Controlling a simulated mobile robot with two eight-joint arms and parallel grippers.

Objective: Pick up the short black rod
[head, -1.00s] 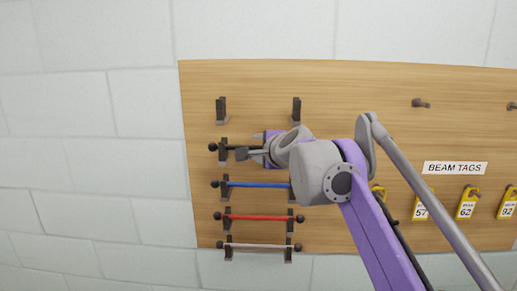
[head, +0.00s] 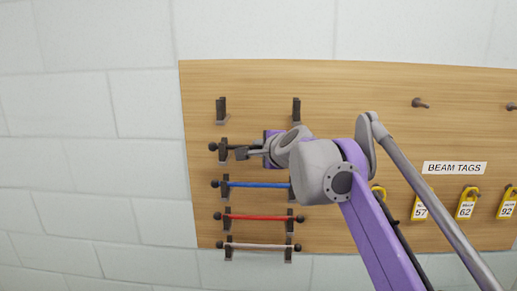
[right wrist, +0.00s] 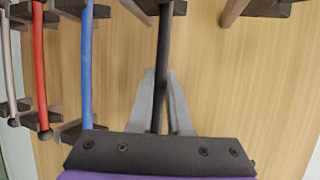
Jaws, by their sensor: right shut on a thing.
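The short black rod (head: 232,146) lies level in the top occupied row of the wall rack, its left ball end just outside the left dark bracket (head: 223,156). My right gripper (head: 248,152) is at the rod from the right and shut on it, hiding its right part. In the right wrist view, the black rod (right wrist: 162,45) runs between the two grey fingers (right wrist: 160,100) and still meets a dark bracket (right wrist: 178,7) at the top. My left gripper is not in view.
Below hang a blue rod (head: 258,185), a red rod (head: 258,218) and a pale rod (head: 258,246) on bracket pairs. An empty bracket pair (head: 221,112) is above. Yellow tags (head: 467,203) hang on the wooden board (head: 350,85) to the right.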

